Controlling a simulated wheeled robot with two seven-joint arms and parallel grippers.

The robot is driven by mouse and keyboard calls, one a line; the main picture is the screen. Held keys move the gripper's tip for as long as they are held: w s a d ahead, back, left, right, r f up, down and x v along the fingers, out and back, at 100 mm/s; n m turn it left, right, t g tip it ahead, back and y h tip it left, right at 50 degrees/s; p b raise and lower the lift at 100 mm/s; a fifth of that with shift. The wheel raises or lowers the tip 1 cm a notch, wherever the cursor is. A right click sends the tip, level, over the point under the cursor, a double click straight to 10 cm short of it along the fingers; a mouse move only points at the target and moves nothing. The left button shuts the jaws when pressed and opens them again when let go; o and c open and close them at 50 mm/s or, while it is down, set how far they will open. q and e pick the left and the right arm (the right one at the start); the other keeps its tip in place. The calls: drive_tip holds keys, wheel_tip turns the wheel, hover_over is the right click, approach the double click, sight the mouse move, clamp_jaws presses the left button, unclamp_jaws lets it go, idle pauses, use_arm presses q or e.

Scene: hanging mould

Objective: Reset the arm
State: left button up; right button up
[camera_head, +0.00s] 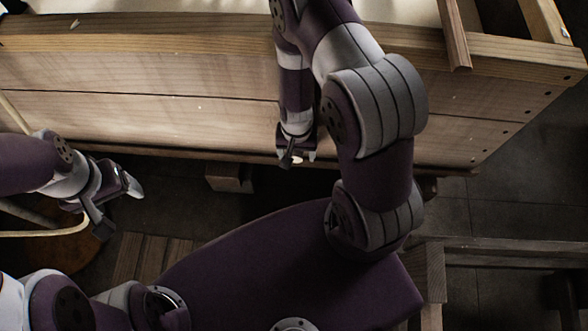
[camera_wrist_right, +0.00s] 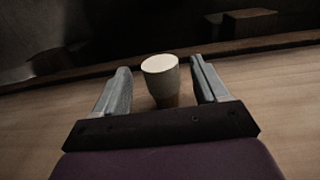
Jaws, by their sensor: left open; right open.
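My right arm reaches up over the wooden bench and bends back down along its front. My right gripper (camera_head: 297,158) hangs in front of the bench's lower front edge with its fingers apart. In the right wrist view a pale, cup-shaped piece (camera_wrist_right: 160,78) with a light flat top stands between the two open fingers. A gap shows on both sides of it; whether a finger touches it lower down I cannot tell. My left gripper (camera_head: 121,204) is at the left, in front of the bench, open and empty, its fingers pointing right and down.
The wooden bench (camera_head: 150,118) with a pale top (camera_head: 190,5) spans the back. A loose wooden strip (camera_head: 455,35) lies on its right part. A wooden frame (camera_head: 510,250) stands at right, and a slatted wooden piece (camera_head: 150,255) lies low at left. Dark floor shows at right.

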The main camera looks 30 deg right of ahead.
wheel_tip(320, 180, up, 12)
drive_tip(key=p, duration=0.7)
drive_tip(key=shift+w+f, duration=0.2)
drive_tip(key=shift+w, duration=0.15)
drive_tip(key=s+a+r+n+p, duration=0.1)
drive_tip(key=r+n+p, duration=0.2)
drive_tip(key=r+p, duration=0.5)
drive_tip(key=s+r+n+t+p, duration=0.1)
drive_tip(key=r+p, duration=0.8)
drive_tip(key=r, duration=1.9)
drive_tip(key=s+n, duration=0.1)
drive_tip(key=n, duration=0.1)
drive_tip(key=shift+s+a+n+t, duration=0.3)
drive_tip(key=shift+a, duration=0.1)
